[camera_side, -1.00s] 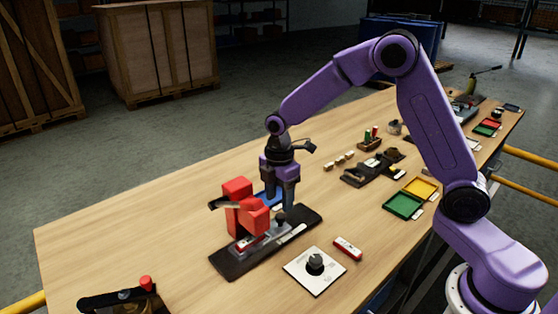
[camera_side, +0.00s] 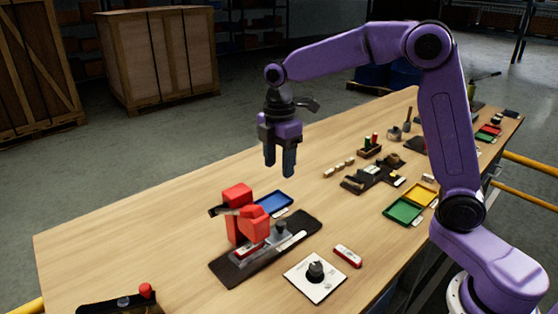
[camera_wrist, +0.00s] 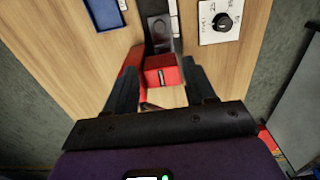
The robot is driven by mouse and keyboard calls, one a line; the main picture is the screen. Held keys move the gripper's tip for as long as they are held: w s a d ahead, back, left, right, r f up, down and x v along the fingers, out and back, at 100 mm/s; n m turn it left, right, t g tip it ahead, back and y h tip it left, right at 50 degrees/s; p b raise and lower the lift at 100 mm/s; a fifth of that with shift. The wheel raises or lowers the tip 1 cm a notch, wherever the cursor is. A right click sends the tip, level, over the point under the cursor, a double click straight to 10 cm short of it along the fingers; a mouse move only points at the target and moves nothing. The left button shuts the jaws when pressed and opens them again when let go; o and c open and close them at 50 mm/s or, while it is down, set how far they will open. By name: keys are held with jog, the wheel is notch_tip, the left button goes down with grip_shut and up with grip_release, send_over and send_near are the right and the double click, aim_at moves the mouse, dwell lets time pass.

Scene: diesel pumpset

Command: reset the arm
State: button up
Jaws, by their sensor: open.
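My gripper (camera_side: 280,172) hangs in the air above the bench, fingers pointing down, open and with nothing between its fingers. In the side view it is above and behind the red pumpset block (camera_side: 243,215), clear of it. The red block stands on a dark base plate (camera_side: 228,268) with a small dark knob on it. In the wrist view my gripper's two fingers (camera_wrist: 160,95) are spread apart, and the red block (camera_wrist: 161,70) shows below, between and beyond them.
A blue tray (camera_side: 274,203) lies behind the red block. A white card with a black dial (camera_side: 315,270) and a small red-and-white piece (camera_side: 348,256) lie at right. Green (camera_side: 403,211) and yellow (camera_side: 420,194) trays are further right.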

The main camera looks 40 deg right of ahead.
jog(key=s+d+f+m, duration=0.2)
jog(key=s, duration=1.4)
jog(key=s+d+f+m, duration=0.2)
jog(key=s+m, duration=0.1)
jog(key=s, duration=1.2)
jog(key=shift+s+d, duration=0.15)
jog(key=shift+s, duration=0.2)
